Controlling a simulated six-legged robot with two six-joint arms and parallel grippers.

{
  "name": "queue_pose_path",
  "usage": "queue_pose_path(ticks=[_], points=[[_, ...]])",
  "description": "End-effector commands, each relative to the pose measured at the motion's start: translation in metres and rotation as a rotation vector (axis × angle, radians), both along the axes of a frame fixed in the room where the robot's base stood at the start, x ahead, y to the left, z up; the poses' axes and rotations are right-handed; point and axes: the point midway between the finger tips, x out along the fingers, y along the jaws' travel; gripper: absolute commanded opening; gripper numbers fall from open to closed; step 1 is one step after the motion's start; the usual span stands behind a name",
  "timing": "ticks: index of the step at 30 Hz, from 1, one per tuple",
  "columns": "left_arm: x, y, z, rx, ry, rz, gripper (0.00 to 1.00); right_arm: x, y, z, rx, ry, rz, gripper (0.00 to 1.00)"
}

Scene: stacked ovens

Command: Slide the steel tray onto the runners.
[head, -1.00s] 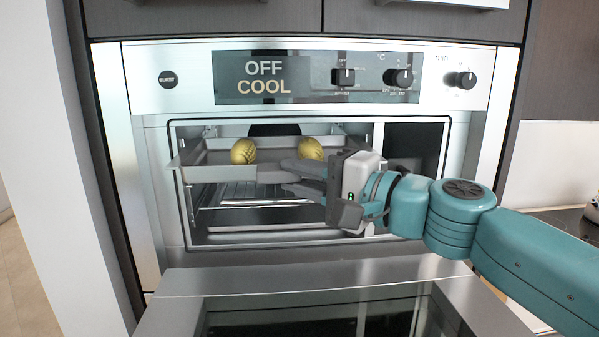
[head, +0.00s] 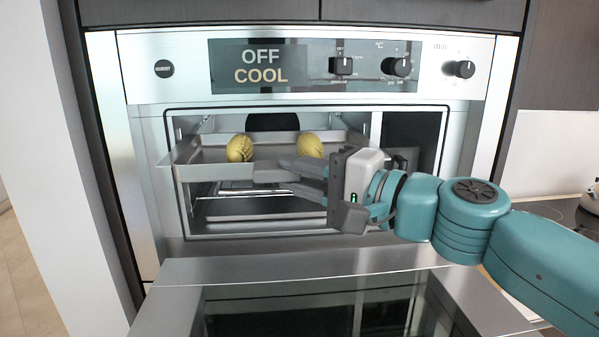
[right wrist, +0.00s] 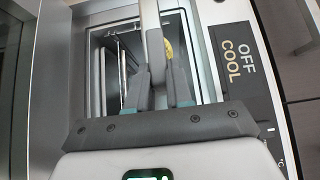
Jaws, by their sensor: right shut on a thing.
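The steel tray (head: 200,167) is at the mouth of the open oven (head: 447,150), in the upper part of the cavity. Its front left corner overlaps the frame of the opening. Two yellow round pieces of food (head: 239,148) (head: 310,145) sit in it. My right gripper (head: 295,172) is shut on the tray's front wall, right of its middle. In the right wrist view the tray (right wrist: 153,50) runs between the fingers (right wrist: 158,92). Runners show faintly at the cavity's left side; I cannot tell whether the tray rests on them. My left gripper is out of view.
The oven door (head: 310,267) is folded down in front, below the tray. A wire rack (head: 236,187) lies lower in the cavity. The display (head: 260,66) reads OFF and COOL. A counter with a hob (head: 560,212) is at the right.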

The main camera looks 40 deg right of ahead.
Motion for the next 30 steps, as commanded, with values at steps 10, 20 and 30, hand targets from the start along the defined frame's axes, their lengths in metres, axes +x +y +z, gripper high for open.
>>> queue_pose_path(ticks=[10,20,30], points=[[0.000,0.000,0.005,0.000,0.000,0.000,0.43,-0.015,0.009,0.004,-0.001,-0.006,0.000,0.00],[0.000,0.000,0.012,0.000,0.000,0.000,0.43,-0.028,0.017,0.005,-0.001,-0.004,0.000,0.00],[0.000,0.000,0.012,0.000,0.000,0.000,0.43,-0.032,0.019,0.004,-0.001,-0.004,-0.002,0.00]])
